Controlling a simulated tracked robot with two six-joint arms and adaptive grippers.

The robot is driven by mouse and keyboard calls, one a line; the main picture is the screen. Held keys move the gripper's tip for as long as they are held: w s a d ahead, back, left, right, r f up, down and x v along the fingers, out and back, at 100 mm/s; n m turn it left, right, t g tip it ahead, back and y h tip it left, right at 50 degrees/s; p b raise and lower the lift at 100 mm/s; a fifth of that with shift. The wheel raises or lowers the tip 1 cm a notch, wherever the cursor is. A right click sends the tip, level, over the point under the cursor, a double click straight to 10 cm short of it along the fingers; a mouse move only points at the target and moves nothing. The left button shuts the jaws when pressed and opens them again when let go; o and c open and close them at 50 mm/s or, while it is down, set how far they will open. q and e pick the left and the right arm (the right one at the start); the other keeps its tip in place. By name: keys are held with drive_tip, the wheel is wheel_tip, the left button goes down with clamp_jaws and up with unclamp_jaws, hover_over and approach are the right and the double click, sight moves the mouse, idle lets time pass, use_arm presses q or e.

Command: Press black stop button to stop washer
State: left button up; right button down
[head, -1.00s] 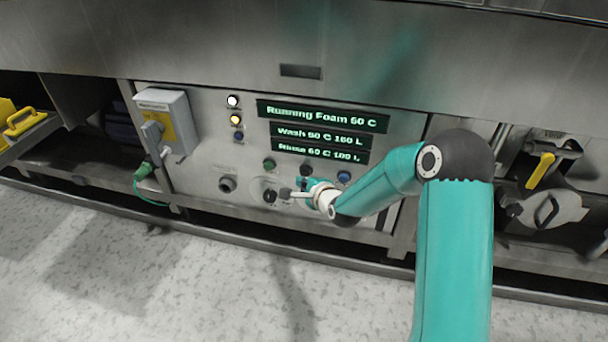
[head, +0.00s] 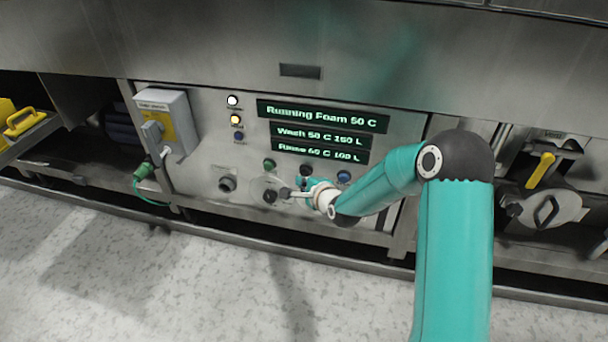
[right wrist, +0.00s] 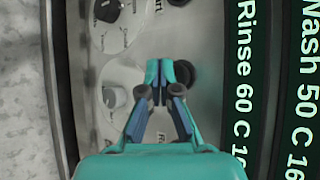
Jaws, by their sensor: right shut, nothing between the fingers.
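The black button (head: 306,170) is on the washer's control panel (head: 210,150), between a green button (head: 269,163) and a blue button (head: 343,176), under the display. My right gripper (head: 303,183) is at the panel, just below the black button in the head view. In the right wrist view, its closed fingertips (right wrist: 160,68) are beside the black button (right wrist: 186,75) and cover part of its edge. The fingers hold nothing. I cannot tell whether they touch the button or panel. My left gripper is not in view.
Green-lettered displays (head: 322,117) read running foam, wash and rinse. A white lamp (head: 233,100) and an amber lamp (head: 236,119) are lit. A rotary knob (head: 227,183) is on the lower panel. A grey switch box (head: 162,122) is at left, a yellow-handled valve (head: 540,170) at right.

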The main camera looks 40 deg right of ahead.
drive_tip(key=shift+w+d, duration=0.1)
drive_tip(key=shift+w+d+r, duration=0.1)
drive_tip(key=shift+w+d, duration=0.05)
drive_tip(key=shift+d, duration=0.05)
drive_tip(key=shift+w+d+b, duration=0.35)
drive_tip(key=shift+d, duration=0.05)
idle(1.1)
drive_tip(key=shift+s+a+b, duration=0.35)
drive_tip(key=shift+s+a, duration=0.3)
drive_tip(key=shift+a, duration=0.05)
drive_tip(key=shift+a, duration=0.1)
drive_tip(key=s+a, duration=0.1)
drive_tip(key=s+a+b, duration=0.1)
drive_tip(key=s+a, duration=0.1)
drive_tip(key=shift+s+a, duration=0.1)
drive_tip(key=shift+a, duration=0.2)
idle(0.3)
